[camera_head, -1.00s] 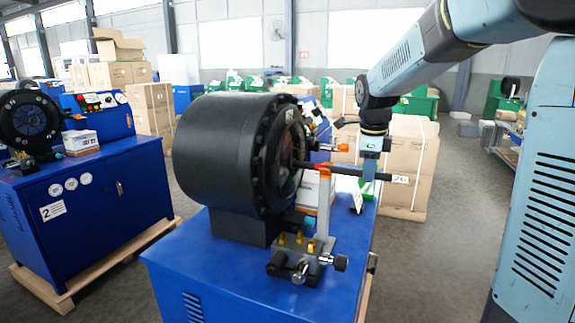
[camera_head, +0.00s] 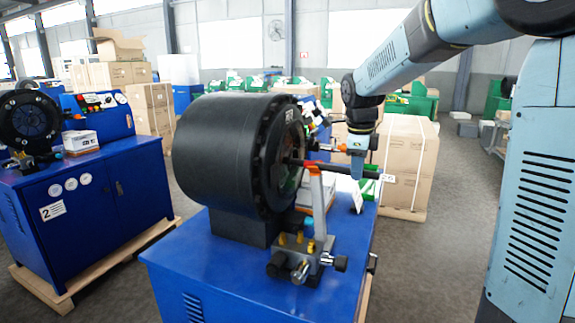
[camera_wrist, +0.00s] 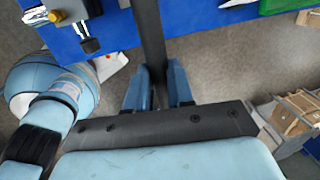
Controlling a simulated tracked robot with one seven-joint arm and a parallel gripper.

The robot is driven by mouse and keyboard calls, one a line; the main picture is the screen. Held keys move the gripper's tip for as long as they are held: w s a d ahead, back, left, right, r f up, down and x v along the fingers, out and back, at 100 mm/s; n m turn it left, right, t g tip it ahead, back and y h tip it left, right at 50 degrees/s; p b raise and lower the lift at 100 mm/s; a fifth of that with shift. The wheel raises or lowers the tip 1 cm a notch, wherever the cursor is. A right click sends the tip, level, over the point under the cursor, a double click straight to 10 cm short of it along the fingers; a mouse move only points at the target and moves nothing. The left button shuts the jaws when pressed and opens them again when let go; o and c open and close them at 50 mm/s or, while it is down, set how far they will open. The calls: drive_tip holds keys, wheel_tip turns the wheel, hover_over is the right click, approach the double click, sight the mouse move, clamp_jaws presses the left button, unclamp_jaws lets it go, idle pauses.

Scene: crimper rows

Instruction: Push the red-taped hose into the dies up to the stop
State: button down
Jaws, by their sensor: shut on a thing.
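The black hose (camera_head: 340,171) lies roughly level, with red tape (camera_head: 309,165) near its left part. Its left end goes into the opening of the big dark crimper head (camera_head: 222,150); the end, the dies' inside and the stop are hidden. The tape is just outside the face, near the top of an upright rest (camera_head: 317,205). My gripper (camera_head: 357,167) is shut on the hose to the right of the tape. In the wrist view, the hose (camera_wrist: 149,35) runs between the two blue fingers of my gripper (camera_wrist: 157,88).
The crimper stands on a blue cabinet (camera_head: 200,265). A fixture with knobs (camera_head: 300,262) sits at its front. A white box and a card (camera_head: 358,197) stand close beneath the hose. Another crimper (camera_head: 90,185) is at left. Cartons (camera_head: 405,165) stand behind.

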drive_tip(key=shift+w+a+f, duration=0.1)
drive_tip(key=shift+w+a, duration=0.1)
drive_tip(key=shift+a, duration=0.3)
drive_tip(key=shift+w+a+f, duration=0.1)
drive_tip(key=shift+w+a, duration=0.05)
drive_tip(key=shift+a, duration=0.3)
drive_tip(key=c, duration=0.9)
unclamp_jaws()
drive_tip(key=shift+r, duration=0.1)
drive_tip(key=shift+o, duration=0.4)
drive_tip(key=o, duration=0.8)
